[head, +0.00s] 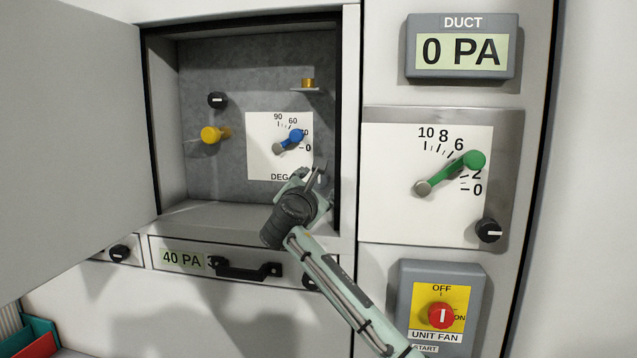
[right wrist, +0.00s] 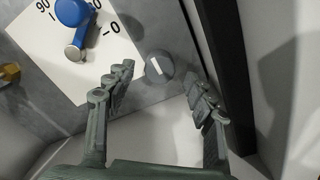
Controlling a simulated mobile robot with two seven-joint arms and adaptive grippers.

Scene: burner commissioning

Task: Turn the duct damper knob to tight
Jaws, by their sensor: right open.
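A dark round knob (right wrist: 159,67) with a white pointer line sits on the grey back panel of the open cabinet, below and right of the degree dial plate (head: 257,160). No label for it is readable. Whether the fingertips reach the knob's depth is unclear. The blue lever (head: 291,140) on the dial points up and right. My left gripper is not in view.
The open door (head: 70,130) fills the left side. A yellow valve (head: 212,134) and another black knob (head: 217,100) are inside. A green lever (head: 452,173), a third black knob (head: 489,230) and the 0 PA display (head: 462,50) are at right. The cabinet's side wall is close beside my right gripper.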

